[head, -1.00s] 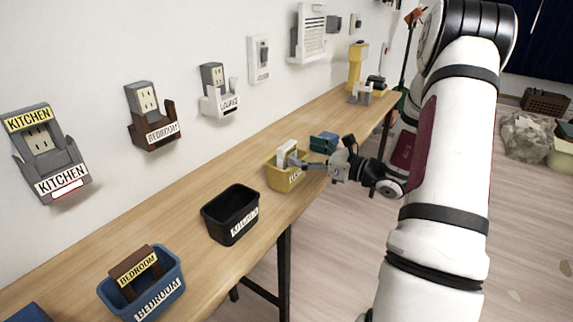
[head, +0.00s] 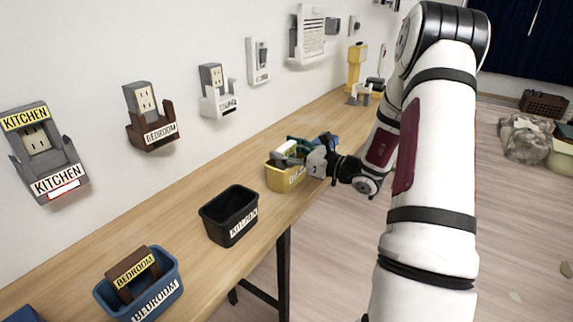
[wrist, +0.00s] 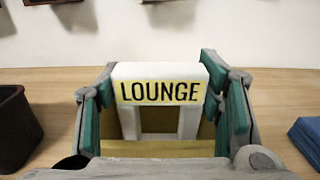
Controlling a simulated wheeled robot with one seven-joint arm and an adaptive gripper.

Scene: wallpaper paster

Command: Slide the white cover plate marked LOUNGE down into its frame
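The white cover plate (wrist: 160,72) with a yellow LOUNGE label stands upright in the yellow bin (head: 285,180) on the bench. The plate's pale top also shows in the head view (head: 285,147). My gripper (wrist: 158,85) is open, with a green-padded finger on each side of the plate. The right finger looks very close to it; I cannot tell whether it touches. The white frame (head: 219,108) hangs on the wall below a grey outlet (head: 211,75). Its front label is too small to read surely. No cover plate is in it.
A black KITCHEN bin (head: 230,216) and a blue BEDROOM bin (head: 141,287) holding a brown plate (head: 134,268) stand left on the bench. A blue block (wrist: 306,140) lies right of the yellow bin. Brown (head: 152,132) and grey (head: 50,175) frames hang on the wall.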

